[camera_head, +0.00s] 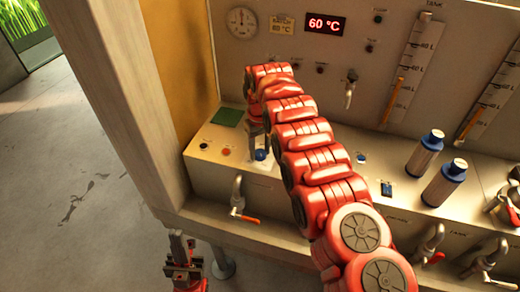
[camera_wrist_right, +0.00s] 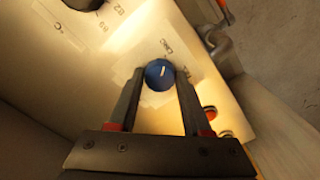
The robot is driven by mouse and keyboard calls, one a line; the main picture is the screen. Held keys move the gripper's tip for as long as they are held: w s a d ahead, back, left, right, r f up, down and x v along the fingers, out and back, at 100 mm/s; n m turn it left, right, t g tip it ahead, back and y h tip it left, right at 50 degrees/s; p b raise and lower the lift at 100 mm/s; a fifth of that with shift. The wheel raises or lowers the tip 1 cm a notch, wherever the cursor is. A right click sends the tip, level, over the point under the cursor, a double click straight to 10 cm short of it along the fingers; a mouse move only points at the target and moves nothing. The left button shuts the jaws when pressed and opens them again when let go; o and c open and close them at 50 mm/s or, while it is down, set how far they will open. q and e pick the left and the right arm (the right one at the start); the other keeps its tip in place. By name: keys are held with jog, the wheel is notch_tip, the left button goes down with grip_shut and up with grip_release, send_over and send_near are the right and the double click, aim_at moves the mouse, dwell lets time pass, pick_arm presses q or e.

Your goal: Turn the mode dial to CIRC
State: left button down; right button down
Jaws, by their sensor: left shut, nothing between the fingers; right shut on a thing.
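The blue mode dial (camera_wrist_right: 159,73) has a short white pointer mark and sits on a pale label plate. In the right wrist view the mark tilts slightly right of straight up, toward small dark lettering too blurred to read surely. My right gripper (camera_wrist_right: 158,80) is closed around the dial, one finger on each side. In the head view the dial (camera_head: 260,155) shows on the left part of the counter, below my right gripper (camera_head: 258,142). My left gripper (camera_head: 183,264) is shut and empty, low in front of the counter.
A green pad (camera_head: 227,117), small buttons (camera_head: 226,152), another blue knob (camera_head: 361,158) and two blue-capped bottles (camera_head: 426,152) are on the counter. A tap with an orange handle (camera_head: 240,208) juts from the front. Gauges and a red 60 °C display (camera_head: 325,24) are behind.

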aim_at(260, 152)
dwell(0.5)
jog(key=shift+c, duration=1.7)
grip_release()
jog(key=shift+r, duration=0.1)
jog(key=shift+r, duration=0.25)
notch_tip(260, 152, up, 2)
jog(key=shift+r, duration=0.15)
notch_tip(260, 152, up, 14)
jog(key=p, duration=1.5)
jog(key=shift+r, duration=0.2)
